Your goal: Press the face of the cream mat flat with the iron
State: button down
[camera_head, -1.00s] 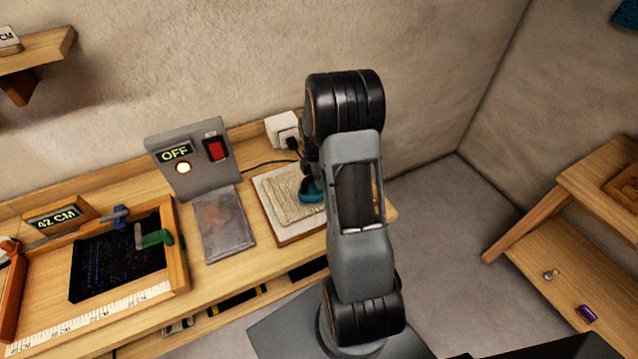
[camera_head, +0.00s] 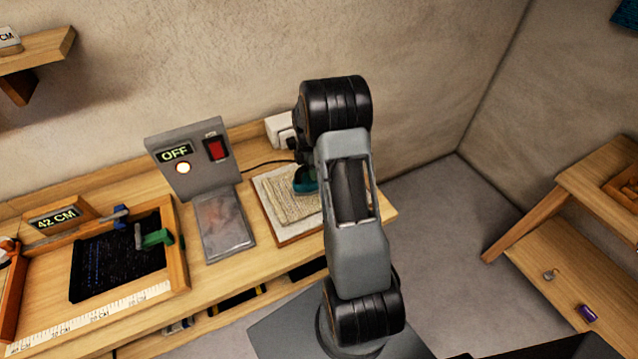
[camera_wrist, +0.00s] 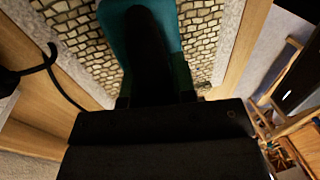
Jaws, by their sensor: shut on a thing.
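The cream mat (camera_head: 288,203) lies on a white-topped wooden board (camera_head: 285,238) near the right end of the bench. The teal iron (camera_head: 305,181) is over the right part of the mat; whether it touches is hard to tell. In the wrist view the iron (camera_wrist: 111,25) covers the middle of the mat, whose woven face (camera_wrist: 85,40) shows on both sides. My gripper (camera_wrist: 155,100) is shut on the iron's dark handle. In the head view my arm hides part of the board and the mat's right side.
A grey panel (camera_head: 170,180) reading OFF, with a red switch (camera_head: 216,148) and lit lamp, stands left of the board by a grey plate (camera_head: 222,228). A cord runs to a white wall socket (camera_head: 280,130). A framed dark weaving (camera_head: 115,258) lies farther left.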

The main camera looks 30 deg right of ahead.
jog(key=shift+w+d, duration=0.15)
jog(key=shift+w, duration=0.85)
jog(key=shift+w+d, duration=0.1)
jog(key=shift+w, duration=0.85)
jog(key=shift+s+a, duration=0.15)
jog(key=shift+s, duration=1)
jog(key=shift+s+a, duration=0.15)
jog(key=shift+s, duration=0.95)
jog(key=shift+s, duration=0.1)
jog(key=shift+s+a, duration=0.15)
jog(key=shift+s, duration=0.8)
jog(key=shift+s+a, duration=0.1)
jog(key=shift+s, duration=0.8)
jog(key=shift+w+d, duration=0.15)
jog(key=shift+w, duration=1)
jog(key=shift+w+d, duration=0.15)
jog(key=shift+w, duration=0.95)
